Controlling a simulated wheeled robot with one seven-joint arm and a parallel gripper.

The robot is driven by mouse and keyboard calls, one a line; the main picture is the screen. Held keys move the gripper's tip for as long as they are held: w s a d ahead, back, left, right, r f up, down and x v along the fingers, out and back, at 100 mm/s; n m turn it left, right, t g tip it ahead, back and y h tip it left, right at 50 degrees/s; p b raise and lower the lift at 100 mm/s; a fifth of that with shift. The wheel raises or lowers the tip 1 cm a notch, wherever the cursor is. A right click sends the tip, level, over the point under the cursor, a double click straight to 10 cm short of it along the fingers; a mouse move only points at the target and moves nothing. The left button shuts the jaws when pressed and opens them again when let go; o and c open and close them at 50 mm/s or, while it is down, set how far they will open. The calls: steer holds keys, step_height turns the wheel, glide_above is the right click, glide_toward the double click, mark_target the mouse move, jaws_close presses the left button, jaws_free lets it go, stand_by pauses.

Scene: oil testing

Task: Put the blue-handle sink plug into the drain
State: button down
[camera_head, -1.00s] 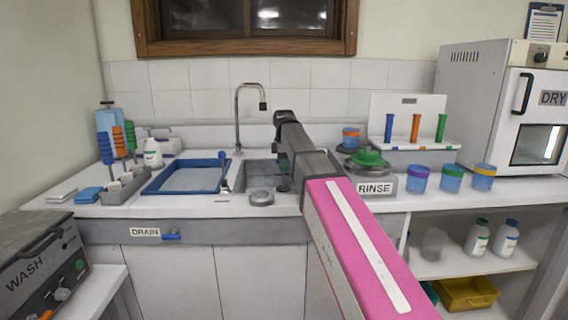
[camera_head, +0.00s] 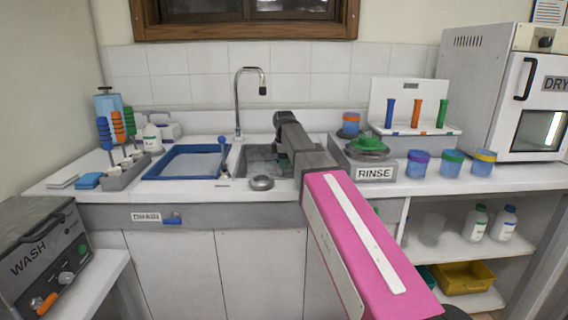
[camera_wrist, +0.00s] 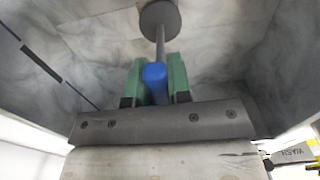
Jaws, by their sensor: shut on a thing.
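My gripper (camera_wrist: 154,82) has green fingers shut on the blue handle (camera_wrist: 155,75) of the sink plug. A thin grey shaft runs from the handle to the plug's round grey disc (camera_wrist: 160,18), at the top of the wrist view. Grey marbled sink walls surround it there. In the head view my gripper (camera_head: 284,162) points down into the sink (camera_head: 262,160), and the plug is too small and dark to make out. I cannot see the drain hole; the disc or basin walls may hide it. I cannot tell whether the disc touches the sink floor.
A tap (camera_head: 238,100) stands behind the sink. A blue tray (camera_head: 150,176) lies to its left, with a blue-handled tool (camera_head: 223,150) between them. A grey round piece (camera_head: 262,183) sits on the front rim. The RINSE unit (camera_head: 374,174) stands close on the right.

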steer(key=shift+f, duration=0.45)
steer(key=c, duration=1)
jaws_free()
step_height(320, 180, up, 11)
steer(key=shift+f, duration=0.1)
